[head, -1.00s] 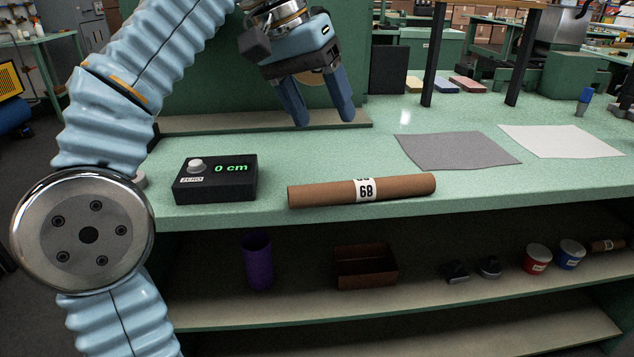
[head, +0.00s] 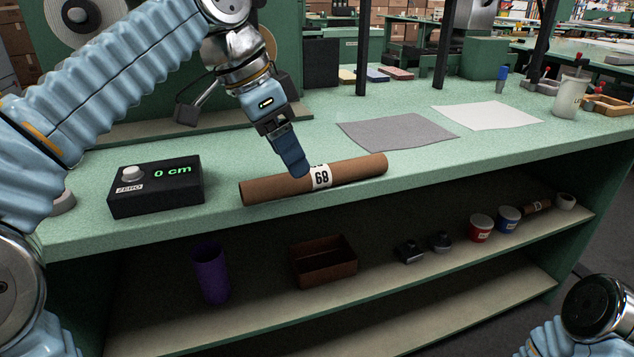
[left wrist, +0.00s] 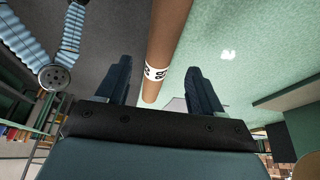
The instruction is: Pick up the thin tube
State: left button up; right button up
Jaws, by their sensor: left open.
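The thin tube is a brown cardboard roll (head: 352,171) with a white label reading 68. It lies on the green worktop near its front edge. My left gripper (head: 298,170) points down at the tube, just behind its label in the head view. In the left wrist view the tube (left wrist: 166,38) runs between the two spread fingers of the left gripper (left wrist: 161,85), with clear space on either side. The fingers are open and not closed on it. My right gripper is not in view.
A black box (head: 155,185) reading 0 cm stands left of the tube. Grey (head: 397,131) and white (head: 487,115) sheets lie behind it to the right. The shelf below holds a purple cup (head: 210,272), a brown open box (head: 323,260) and red and blue tubs.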

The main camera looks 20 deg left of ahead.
aim_at(318, 177)
pick_arm(q)
jog(key=b+x, duration=0.1)
jog(key=x, duration=0.3)
jog(key=shift+w+d+f, duration=0.15)
jog(key=shift+d+f, duration=0.15)
jog(key=shift+c, duration=0.5)
jog(key=c, duration=1.1)
